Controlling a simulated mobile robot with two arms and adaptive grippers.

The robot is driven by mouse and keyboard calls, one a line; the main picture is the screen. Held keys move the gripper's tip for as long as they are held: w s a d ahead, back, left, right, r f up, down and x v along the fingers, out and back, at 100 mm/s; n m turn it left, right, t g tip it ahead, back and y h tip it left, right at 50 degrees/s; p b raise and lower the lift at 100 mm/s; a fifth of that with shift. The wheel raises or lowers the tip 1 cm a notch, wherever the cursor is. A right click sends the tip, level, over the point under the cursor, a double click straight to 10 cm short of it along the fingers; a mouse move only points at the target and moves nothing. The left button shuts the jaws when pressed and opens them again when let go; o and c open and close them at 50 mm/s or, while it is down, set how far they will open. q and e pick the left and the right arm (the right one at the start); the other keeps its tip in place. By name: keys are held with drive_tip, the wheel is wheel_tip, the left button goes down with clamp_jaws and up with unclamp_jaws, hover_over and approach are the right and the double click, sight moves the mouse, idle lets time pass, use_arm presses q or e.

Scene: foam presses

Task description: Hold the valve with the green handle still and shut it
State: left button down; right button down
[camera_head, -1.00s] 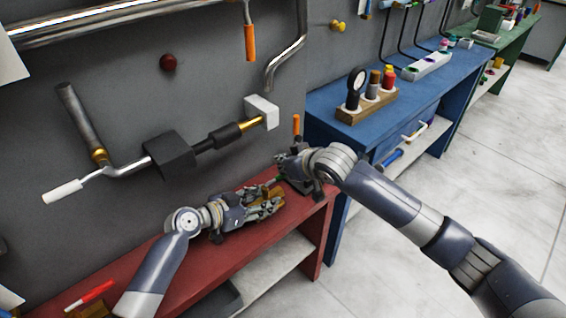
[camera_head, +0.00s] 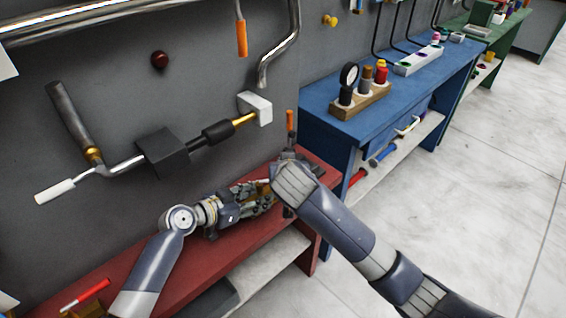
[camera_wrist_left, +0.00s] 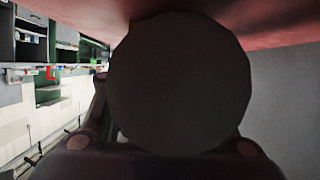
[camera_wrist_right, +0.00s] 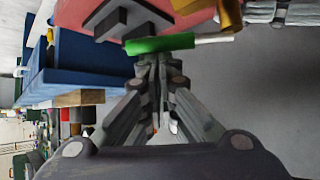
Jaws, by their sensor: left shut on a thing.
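The valve's green handle (camera_wrist_right: 160,43) lies across the tips of my right gripper (camera_wrist_right: 158,62) in the right wrist view, touching or very close. The fingers there are drawn together, with no clear grip on the handle. The valve's brass-coloured body (camera_wrist_right: 228,14) is beside it, with my left gripper (camera_wrist_right: 268,12) on it. In the head view my left gripper (camera_head: 262,196) is shut on the valve, low over the red bench. My right wrist hides the handle there. A large dark round end (camera_wrist_left: 180,85), probably part of the valve, fills the left wrist view.
The red bench (camera_head: 190,262) runs along the grey wall. Above it a pipe with a black block (camera_head: 165,152) and white-gripped lever (camera_head: 55,191) sticks out. An orange-handled tool (camera_head: 290,121) stands behind my right wrist. A blue bench (camera_head: 410,100) is to the right.

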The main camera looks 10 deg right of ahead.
drive_tip(key=shift+m+h, duration=0.6)
drive_tip(key=shift+m, duration=0.1)
drive_tip(key=s, duration=0.2)
drive_tip(key=s+a, duration=0.1)
drive_tip(key=s, duration=0.1)
drive_tip(key=shift+s, duration=0.4)
drive_tip(key=shift+w, duration=0.1)
drive_tip(key=shift+w+a, duration=0.55)
